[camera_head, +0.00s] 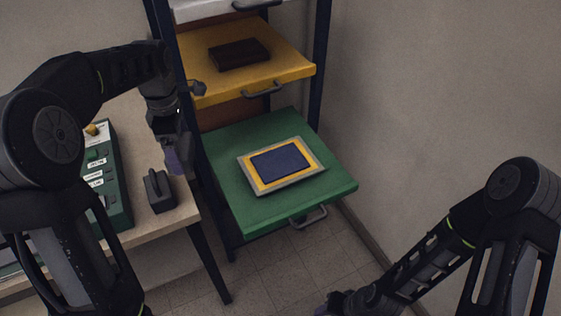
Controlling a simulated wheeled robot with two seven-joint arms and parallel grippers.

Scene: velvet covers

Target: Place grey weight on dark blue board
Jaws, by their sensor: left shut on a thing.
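The dark blue board (280,162) lies flat on a yellow panel with a grey border, on the pulled-out green drawer (240,205). My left gripper (177,161) points down by the right edge of the table, left of the green drawer. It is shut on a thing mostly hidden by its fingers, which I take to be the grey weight. A dark grey block (160,193) with an upright projection stands on the table just below and left of the fingertips; I cannot tell whether they touch. My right gripper (325,308) is partly cut off at the bottom edge.
An orange drawer (295,72) with a dark flat object (240,54) is open above the green one. A green control box (105,175) stands on the table (145,222). A dark table leg and the rack post stand close together. The wall bounds the right side.

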